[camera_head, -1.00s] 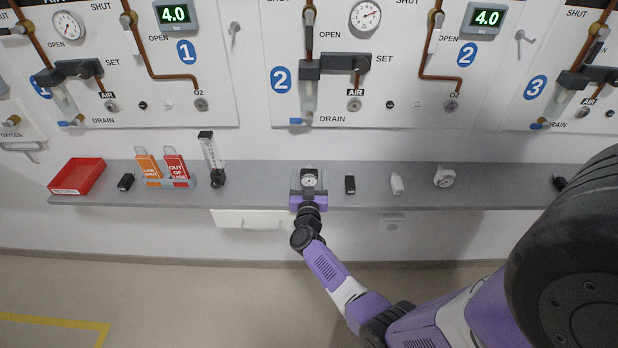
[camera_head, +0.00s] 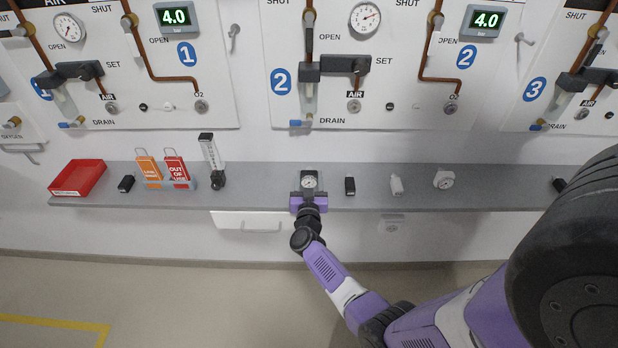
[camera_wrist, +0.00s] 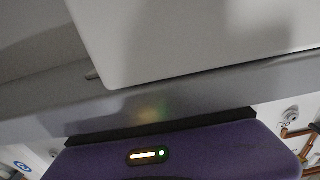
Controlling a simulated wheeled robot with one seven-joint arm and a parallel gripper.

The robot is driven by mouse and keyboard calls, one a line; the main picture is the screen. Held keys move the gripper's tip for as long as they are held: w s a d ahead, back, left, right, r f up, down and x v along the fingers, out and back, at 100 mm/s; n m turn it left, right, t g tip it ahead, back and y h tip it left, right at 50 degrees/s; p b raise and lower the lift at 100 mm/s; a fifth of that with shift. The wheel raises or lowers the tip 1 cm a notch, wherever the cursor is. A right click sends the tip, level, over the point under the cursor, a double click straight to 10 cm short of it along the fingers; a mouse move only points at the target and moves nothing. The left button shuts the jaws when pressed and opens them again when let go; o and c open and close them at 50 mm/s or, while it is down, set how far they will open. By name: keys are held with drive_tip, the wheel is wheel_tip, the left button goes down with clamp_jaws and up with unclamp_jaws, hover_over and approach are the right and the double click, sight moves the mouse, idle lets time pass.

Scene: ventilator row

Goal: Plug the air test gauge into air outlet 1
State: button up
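A small gauge with a round white dial (camera_head: 309,181) is at the shelf's front part, left of the middle. My gripper (camera_head: 309,188) is at this gauge, its purple body at the shelf's front edge and its fingers close in on the gauge's sides. It looks shut on the gauge. A second round-dial gauge (camera_head: 443,179) lies farther right on the shelf. Air outlet 1 (camera_head: 111,107) is a round metal port under the AIR label on the left panel, with nothing plugged in. In the wrist view my gripper's purple body (camera_wrist: 180,158) shows, but its fingertips and the gauge do not.
The grey shelf (camera_head: 270,190) holds a red tray (camera_head: 78,177), a black plug (camera_head: 126,183), orange and red tags (camera_head: 176,170), a flowmeter (camera_head: 212,160), another black plug (camera_head: 350,185) and a white plug (camera_head: 396,185). A white drawer (camera_head: 249,221) is below.

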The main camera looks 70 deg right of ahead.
clamp_jaws()
drive_tip(key=shift+r, duration=0.15)
drive_tip(key=shift+r+p, duration=0.8)
drive_tip(key=shift+p, duration=0.25)
drive_tip(key=shift+a, duration=0.1)
drive_tip(key=shift+p+v, duration=2.4)
drive_tip(key=shift+v, duration=1.5)
drive_tip(key=p+v, duration=0.2)
drive_tip(key=v, duration=0.4)
drive_tip(key=shift+s+f, duration=0.1)
